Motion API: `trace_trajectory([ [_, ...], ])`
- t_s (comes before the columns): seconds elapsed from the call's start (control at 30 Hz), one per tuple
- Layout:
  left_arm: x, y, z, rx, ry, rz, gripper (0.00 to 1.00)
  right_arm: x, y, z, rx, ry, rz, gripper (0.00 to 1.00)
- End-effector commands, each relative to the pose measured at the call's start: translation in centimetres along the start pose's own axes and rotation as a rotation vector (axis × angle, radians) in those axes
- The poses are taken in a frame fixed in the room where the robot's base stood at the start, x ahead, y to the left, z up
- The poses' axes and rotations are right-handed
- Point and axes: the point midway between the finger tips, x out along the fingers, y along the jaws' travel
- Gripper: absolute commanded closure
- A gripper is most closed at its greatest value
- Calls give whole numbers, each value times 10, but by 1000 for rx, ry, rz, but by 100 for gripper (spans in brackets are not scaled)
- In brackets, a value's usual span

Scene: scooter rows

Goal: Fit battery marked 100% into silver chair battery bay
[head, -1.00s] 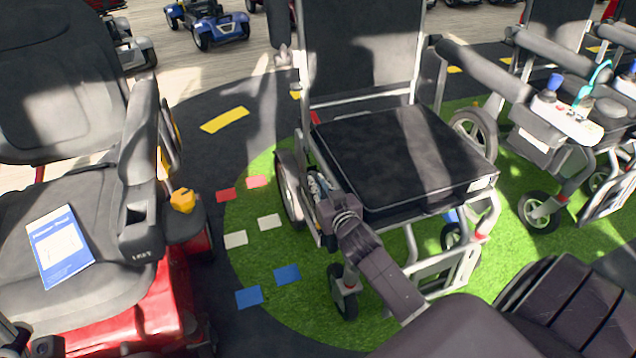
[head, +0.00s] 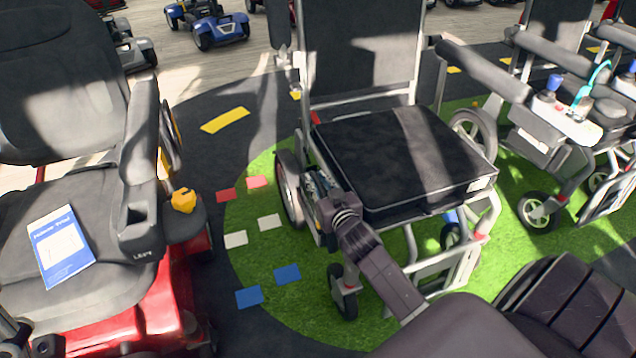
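The silver chair (head: 401,158) has a silver frame and a black seat cushion and stands on green turf in the middle of the head view. My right arm reaches in from the bottom right. My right gripper (head: 318,187) is at the left side of the chair's frame, just below the seat edge. Its fingers are small and partly hidden by my wrist, so I cannot tell whether it is open or holds something. The battery marked 100% and the battery bay cannot be made out. At the bottom left corner a dark part shows, perhaps of my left arm; the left gripper cannot be made out.
A red scooter (head: 160,305) with a grey seat stands at left, with a blue and white booklet (head: 60,245) on the seat. Another silver-framed chair (head: 545,140) with a tray stands at right. Flat colored markers lie on the floor between the scooter and silver chair.

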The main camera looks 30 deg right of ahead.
Motion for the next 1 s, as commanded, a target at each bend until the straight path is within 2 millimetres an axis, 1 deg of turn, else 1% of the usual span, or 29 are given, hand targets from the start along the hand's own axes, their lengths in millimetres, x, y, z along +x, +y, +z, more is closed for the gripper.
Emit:
trace_trajectory([
  [0.03,0,0,0,0,0,0,41,0,0,2,0,-4,1,73],
  [0.07,0,0,0,0,1,0,41,0,0,2,0,-5,1,70],
  [0.27,0,0,0,-1,0,0,41,0,0,5,0,-9,1,70],
  [0.3,-1,0,1,-1,0,0,41,-1,1,12,0,-24,4,70],
  [0.37,-1,0,1,-2,-1,0,41,-2,1,12,0,-23,4,70],
  [0.47,-1,0,1,-2,-1,1,41,-9,1,10,1,-19,3,70],
  [0.57,-1,0,1,-2,-1,1,41,-24,1,10,2,-18,3,70],
  [0.8,-1,0,1,-1,-1,1,41,-76,1,7,2,-14,2,70],
  [0.9,-1,0,1,-1,-1,1,41,-94,1,6,0,-13,2,70],
  [1.0,-1,0,1,-1,-1,1,41,-108,0,5,2,-12,2,70],
])
